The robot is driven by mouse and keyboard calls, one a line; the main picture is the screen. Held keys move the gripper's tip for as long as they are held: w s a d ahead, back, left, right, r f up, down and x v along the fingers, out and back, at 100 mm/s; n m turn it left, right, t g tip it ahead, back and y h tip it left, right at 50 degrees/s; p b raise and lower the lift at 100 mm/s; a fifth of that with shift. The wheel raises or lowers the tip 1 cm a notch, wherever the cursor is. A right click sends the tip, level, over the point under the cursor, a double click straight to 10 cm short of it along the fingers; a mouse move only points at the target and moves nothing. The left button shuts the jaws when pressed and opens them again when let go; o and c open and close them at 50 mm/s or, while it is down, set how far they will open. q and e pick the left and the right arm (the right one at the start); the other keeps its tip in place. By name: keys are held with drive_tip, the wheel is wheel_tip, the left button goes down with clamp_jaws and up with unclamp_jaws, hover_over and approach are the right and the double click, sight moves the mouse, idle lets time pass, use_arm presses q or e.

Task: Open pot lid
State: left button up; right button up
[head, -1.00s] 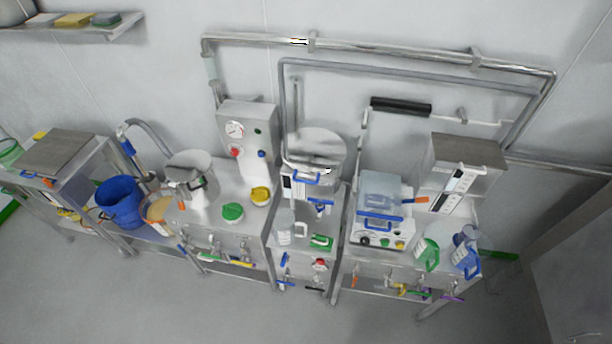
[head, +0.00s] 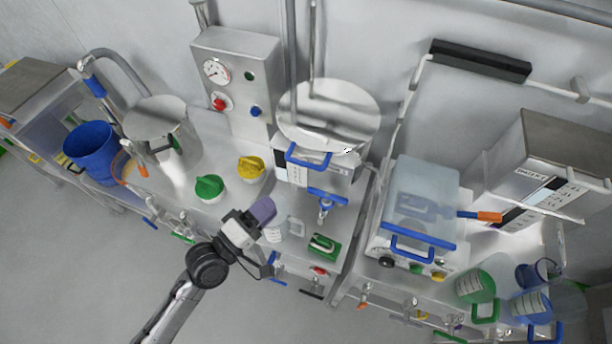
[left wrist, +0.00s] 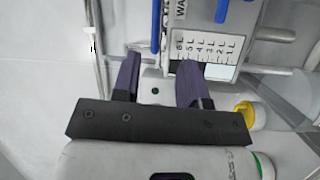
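A large steel pot with a round, shiny lid (head: 328,115) stands at the middle of the bench in the head view. The lid looks closed. A blue handle (head: 307,156) sits at its front edge, above a front panel and a blue-handled tap (head: 326,203). My left gripper (head: 262,211) is in front of and below the pot, apart from the handle. In the left wrist view its purple fingers (left wrist: 160,80) are spread with nothing gripped. A litre scale (left wrist: 208,50) and a blue bar (left wrist: 222,10) show beyond them. My right gripper is not in view.
A clear jug (head: 275,230) stands close beside the left gripper. A second steel vessel (head: 160,125) stands farther left. A clear-covered device (head: 420,190) stands to the right.

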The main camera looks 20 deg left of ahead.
sight(306, 163)
use_arm(q)
drive_tip(key=shift+n+t, duration=0.5)
drive_tip(key=shift+n, duration=0.2)
drive_tip(key=x, duration=0.9)
drive_tip(key=a+x, duration=0.1)
drive_tip(key=x, duration=0.4)
drive_tip(key=shift+w+f, duration=0.2)
drive_tip(key=shift+c, duration=0.4)
clamp_jaws()
drive_tip(key=shift+p, duration=0.3)
